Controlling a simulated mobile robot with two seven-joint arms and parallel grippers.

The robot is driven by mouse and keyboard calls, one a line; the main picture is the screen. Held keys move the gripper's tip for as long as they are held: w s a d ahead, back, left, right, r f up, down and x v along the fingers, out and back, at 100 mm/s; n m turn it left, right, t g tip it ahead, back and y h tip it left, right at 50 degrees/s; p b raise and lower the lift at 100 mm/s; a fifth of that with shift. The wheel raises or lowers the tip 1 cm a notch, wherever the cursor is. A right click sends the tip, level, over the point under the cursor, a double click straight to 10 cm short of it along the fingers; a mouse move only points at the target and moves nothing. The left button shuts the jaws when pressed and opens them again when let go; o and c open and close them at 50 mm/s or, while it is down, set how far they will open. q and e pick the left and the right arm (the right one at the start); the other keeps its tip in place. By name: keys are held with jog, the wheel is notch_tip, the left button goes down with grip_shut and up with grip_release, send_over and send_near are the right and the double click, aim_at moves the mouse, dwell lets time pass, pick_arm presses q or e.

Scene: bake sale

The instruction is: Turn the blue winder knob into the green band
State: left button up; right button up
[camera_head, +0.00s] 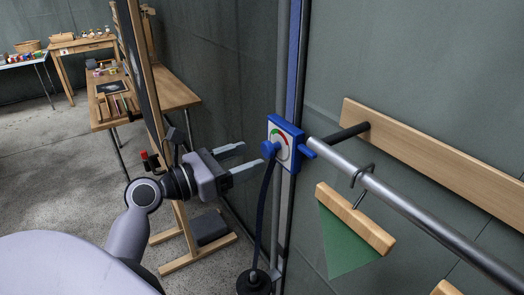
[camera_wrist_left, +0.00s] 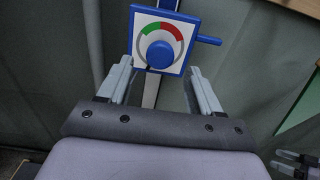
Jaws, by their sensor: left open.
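The blue winder knob (camera_head: 268,148) sits on the front of a blue-framed winder box (camera_head: 299,134) on an upright post. In the left wrist view the round knob (camera_wrist_left: 160,54) is centred on a white dial, with a green band (camera_wrist_left: 150,29) above left and a red band (camera_wrist_left: 172,31) above right. No pointer mark on the knob can be made out. My left gripper (camera_head: 250,155) is open and empty just short of the knob. In its wrist view the fingers (camera_wrist_left: 160,67) stand apart on either side, below the knob. Grey finger-like parts at the lower right may be my right gripper (camera_wrist_left: 298,162).
A blue lever (camera_wrist_left: 208,40) sticks out of the box's right side. A dark cable (camera_head: 264,210) hangs below the box. A metal rail (camera_head: 410,210) with a hanging green pennant (camera_head: 343,245) is on the right. A wooden easel (camera_head: 187,232) stands behind my left arm.

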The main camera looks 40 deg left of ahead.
aim_at(264, 151)
pick_arm(q)
jog(key=shift+x, duration=2.15)
jog(key=c, duration=1)
jog(key=shift+m+p, duration=0.35)
jog(key=shift+m, duration=0.05)
